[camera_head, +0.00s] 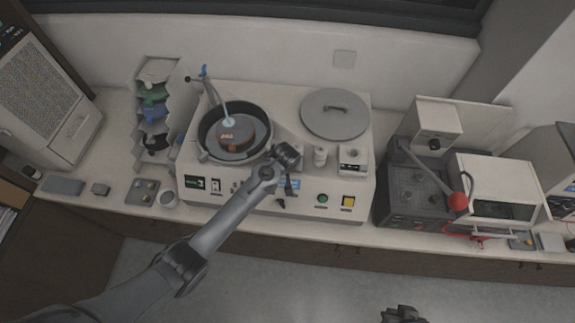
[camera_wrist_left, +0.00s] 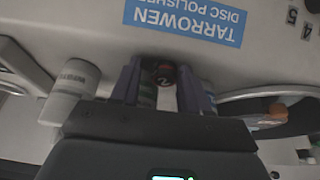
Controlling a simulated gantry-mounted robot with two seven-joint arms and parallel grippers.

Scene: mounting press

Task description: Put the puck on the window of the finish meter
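My left gripper (camera_head: 288,156) is above the deck of the disc polisher (camera_head: 265,205), just right of its bowl. In the left wrist view, its two fingers (camera_wrist_left: 162,88) flank a small dark round piece with a red mark and a "2", which looks like the puck (camera_wrist_left: 164,74). The fingers appear to touch its sides. A small white box with a round top and dark front panel (camera_head: 352,160) stands to the gripper's right; it may be the finish meter, but I cannot read it. Part of my right gripper (camera_head: 402,314) shows at the bottom edge, its fingers unclear.
The polisher bowl (camera_head: 205,147) holds a platen with a copper-coloured patch. A white bottle (camera_head: 320,155) stands close right of the left gripper. A round lid (camera_head: 335,112) lies behind. The press (camera_head: 415,195) with its red-balled lever is further right. A rack (camera_head: 155,105) stands left.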

